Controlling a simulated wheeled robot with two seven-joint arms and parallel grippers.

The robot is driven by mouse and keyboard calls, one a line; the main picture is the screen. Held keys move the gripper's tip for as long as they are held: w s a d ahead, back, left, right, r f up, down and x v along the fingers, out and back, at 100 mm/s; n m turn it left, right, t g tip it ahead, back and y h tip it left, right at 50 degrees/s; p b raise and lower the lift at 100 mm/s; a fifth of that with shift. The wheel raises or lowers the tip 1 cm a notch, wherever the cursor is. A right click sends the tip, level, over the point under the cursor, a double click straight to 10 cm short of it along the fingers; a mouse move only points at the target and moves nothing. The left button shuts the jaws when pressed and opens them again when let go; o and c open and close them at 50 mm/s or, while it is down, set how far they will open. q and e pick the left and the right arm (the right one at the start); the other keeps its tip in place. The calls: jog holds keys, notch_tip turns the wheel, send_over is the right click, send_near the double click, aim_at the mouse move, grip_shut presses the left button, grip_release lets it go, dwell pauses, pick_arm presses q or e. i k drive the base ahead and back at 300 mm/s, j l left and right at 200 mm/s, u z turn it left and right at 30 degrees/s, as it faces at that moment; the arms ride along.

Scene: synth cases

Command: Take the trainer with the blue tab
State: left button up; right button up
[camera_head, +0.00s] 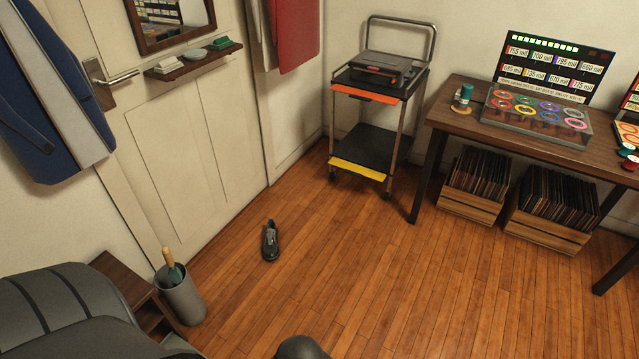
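A single dark trainer (270,242) with grey parts stands on the wooden floor, a little away from the door. It is too small in the head view to make out a blue tab on it. No other shoe is in view. Neither of my grippers is in view.
A grey bin (181,297) with a wooden-handled thing in it stands beside a low brown wooden unit (121,279). A dark padded seat (62,312) fills the lower left. A trolley (368,150) and a table (463,121) over record crates (476,186) stand behind. The middle floor is clear.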

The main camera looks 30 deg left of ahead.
aim_at(270, 252)
jog(key=i+u, duration=0.4)
jog(key=i+l+u, duration=0.35)
jog(key=i, duration=0.15)
jog(key=i+l+u, duration=0.25)
jog(key=i+u, duration=0.15)
